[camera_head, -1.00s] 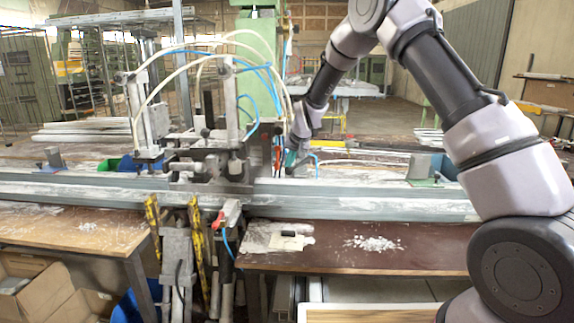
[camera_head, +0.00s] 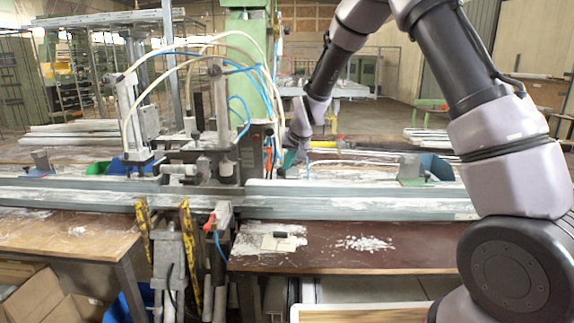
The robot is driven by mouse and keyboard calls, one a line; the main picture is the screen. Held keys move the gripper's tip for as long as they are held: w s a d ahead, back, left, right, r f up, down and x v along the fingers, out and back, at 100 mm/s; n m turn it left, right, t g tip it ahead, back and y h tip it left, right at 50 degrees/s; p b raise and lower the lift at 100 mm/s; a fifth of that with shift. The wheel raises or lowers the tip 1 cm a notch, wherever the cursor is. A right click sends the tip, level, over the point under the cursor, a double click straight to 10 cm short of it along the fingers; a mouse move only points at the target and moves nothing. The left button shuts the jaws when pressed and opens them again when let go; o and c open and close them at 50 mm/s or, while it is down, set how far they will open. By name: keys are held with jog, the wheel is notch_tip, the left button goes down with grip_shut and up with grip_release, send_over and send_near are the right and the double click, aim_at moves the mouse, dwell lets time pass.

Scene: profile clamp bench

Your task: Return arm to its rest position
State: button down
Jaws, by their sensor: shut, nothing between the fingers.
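My arm comes in from the right and reaches over the bench. My gripper (camera_head: 291,161) is at its far end, small in the picture, just right of the clamp unit (camera_head: 212,160). It looks shut and empty, and its fingertips are hard to make out among the hoses. It hangs close behind the long grey metal profile (camera_head: 370,205), and I cannot tell whether it touches anything.
Blue and white hoses (camera_head: 268,75) arch over the clamp near my gripper. A green machine column (camera_head: 248,45) stands behind. White shavings (camera_head: 365,243) lie on the brown front table (camera_head: 420,262). Cardboard boxes (camera_head: 40,300) are at lower left. Open floor shows at the back right.

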jog(key=s+d+r+m, duration=0.1)
jog(key=s+d+r, duration=0.4)
jog(key=d+r, duration=0.35)
jog(key=s+d+r+m, duration=0.1)
jog(key=s+d+r, duration=0.55)
jog(key=r, duration=0.35)
jog(key=s+d+r+m, duration=0.1)
jog(key=s+d, duration=0.2)
jog(key=s, duration=0.4)
jog(key=s+d+r+t, duration=0.1)
jog(key=s+d, duration=0.3)
jog(key=s, duration=0.4)
jog(key=s+d+r+m+h, duration=0.1)
jog(key=s+d+r, duration=0.2)
jog(key=s, duration=0.4)
jog(key=shift+s+d+r+m, duration=0.2)
jog(key=shift+d+r+m, duration=0.1)
jog(key=shift+d, duration=0.2)
